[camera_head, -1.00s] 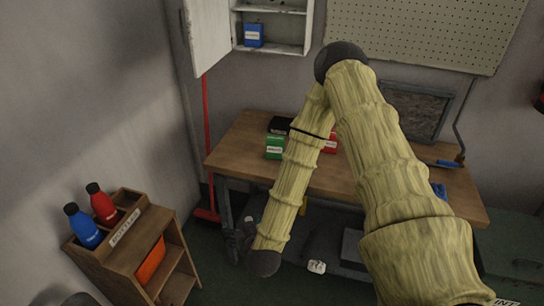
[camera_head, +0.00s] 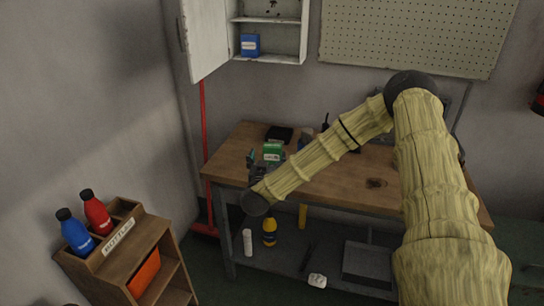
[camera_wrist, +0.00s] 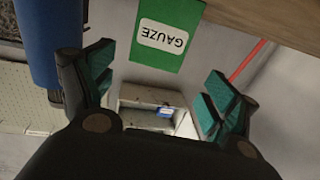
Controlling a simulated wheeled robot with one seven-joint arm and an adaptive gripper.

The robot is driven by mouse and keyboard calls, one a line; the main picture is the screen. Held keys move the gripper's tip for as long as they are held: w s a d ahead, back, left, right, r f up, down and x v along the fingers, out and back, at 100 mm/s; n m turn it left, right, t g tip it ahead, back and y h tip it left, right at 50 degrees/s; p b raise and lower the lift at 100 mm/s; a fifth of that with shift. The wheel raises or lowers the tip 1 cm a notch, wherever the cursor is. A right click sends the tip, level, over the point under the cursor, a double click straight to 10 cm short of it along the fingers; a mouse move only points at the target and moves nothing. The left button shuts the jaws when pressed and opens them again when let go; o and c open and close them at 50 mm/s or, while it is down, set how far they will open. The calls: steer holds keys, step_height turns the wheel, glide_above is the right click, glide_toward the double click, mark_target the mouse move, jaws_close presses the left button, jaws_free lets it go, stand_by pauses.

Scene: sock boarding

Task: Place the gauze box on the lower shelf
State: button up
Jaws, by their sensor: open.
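The green gauze box (camera_head: 272,152) stands on the workbench top near its left front edge. In the wrist view the green box (camera_wrist: 165,60) shows its white GAUZE label, upside down, at the top of the picture. My gripper (camera_head: 262,165) is at the front of the box; in the wrist view my gripper (camera_wrist: 158,88) has its teal pads wide apart with no contact on the box seen. The open white wall cabinet (camera_head: 306,35) has a shelf with a blue box (camera_head: 250,45) on its lower level. The bench also has a grey lower shelf (camera_head: 285,262).
A black box (camera_head: 279,134) lies behind the gauze box. Below the bench are a white bottle (camera_head: 248,242), a yellow bottle (camera_head: 269,232) and a grey tray (camera_head: 368,262). A wooden bottle rack (camera_head: 130,255) stands at left. A red pole (camera_head: 204,145) stands beside the bench.

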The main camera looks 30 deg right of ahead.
mark_target(272, 148)
steer(key=shift+w+d+r, duration=0.15)
steer(key=shift+d+r, duration=0.1)
steer(key=shift+d, duration=0.15)
steer(key=p+x, duration=0.1)
steer(key=x, duration=0.3)
steer(key=shift+d, duration=0.35)
steer(key=shift+w+d, duration=0.15)
steer(key=shift+w, duration=0.2)
steer(key=c, duration=1.2)
steer(key=shift+r, duration=0.1)
steer(key=shift+c, duration=0.2)
